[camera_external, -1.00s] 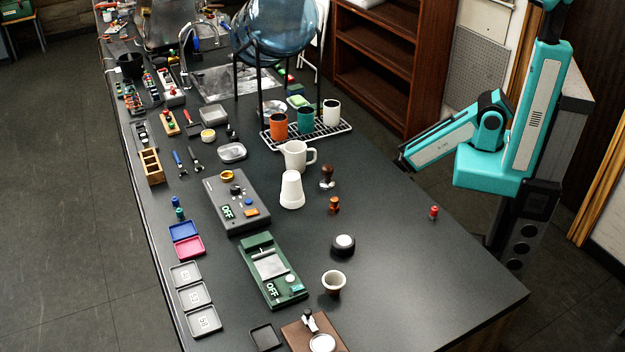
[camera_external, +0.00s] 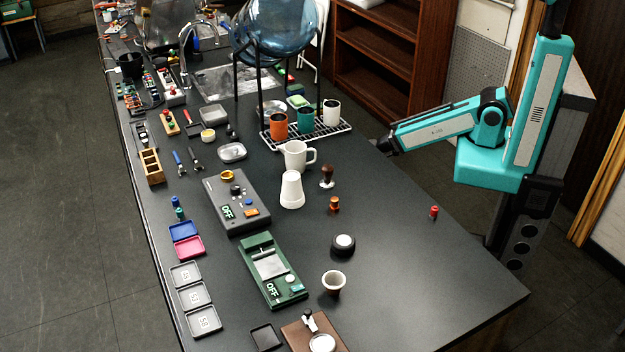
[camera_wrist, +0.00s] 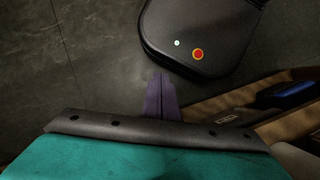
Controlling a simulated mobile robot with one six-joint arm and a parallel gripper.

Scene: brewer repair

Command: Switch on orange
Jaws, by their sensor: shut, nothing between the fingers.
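A dark grey box (camera_external: 222,192) stands on the bench with an OFF display (camera_external: 226,212), a dark knob, a blue button and a small orange part (camera_external: 250,213) near its lower edge. A yellow-orange ring (camera_external: 227,176) sits at its top end. An orange cup (camera_external: 278,126) stands on the wire rack. My gripper (camera_wrist: 161,96) is shut and empty in the wrist view, pointing over the floor.
A green device (camera_external: 272,272) with its own OFF display stands nearer on the bench. A white pitcher (camera_external: 295,156), an upturned white cup (camera_external: 291,190) and tampers stand between my arm and the grey box. The bench's right front is mostly clear. A brown shelf (camera_external: 375,60) stands behind.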

